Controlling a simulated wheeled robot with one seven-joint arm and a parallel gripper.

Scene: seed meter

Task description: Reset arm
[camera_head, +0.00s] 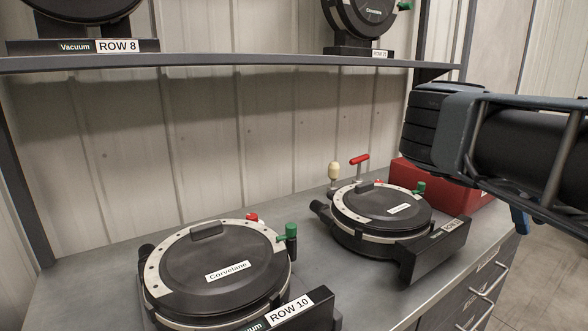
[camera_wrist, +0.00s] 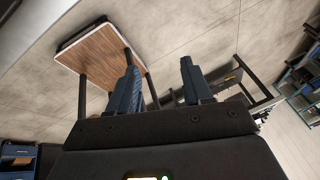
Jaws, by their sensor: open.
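My gripper shows in the wrist view (camera_wrist: 160,88), with its two dark blue fingers apart and nothing between them. In the head view my arm (camera_head: 480,135) reaches in from the right, above the bench; a blue finger part shows below it at the right edge. On the bench stand two round black seed meters marked Corvelane: a near one (camera_head: 190,270) with a ROW 10 label, and one farther right (camera_head: 385,207) whose row label is too small to read. Both have a green-capped fitting and appear closed. My gripper touches neither.
A red box (camera_head: 445,187) sits on the bench behind the right meter, partly hidden by my arm. A shelf (camera_head: 230,60) above holds more meters, one marked ROW 8. A clamp with a red handle (camera_head: 359,159) stands at the bench's back. A wooden-topped table (camera_wrist: 100,52) shows in the wrist view.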

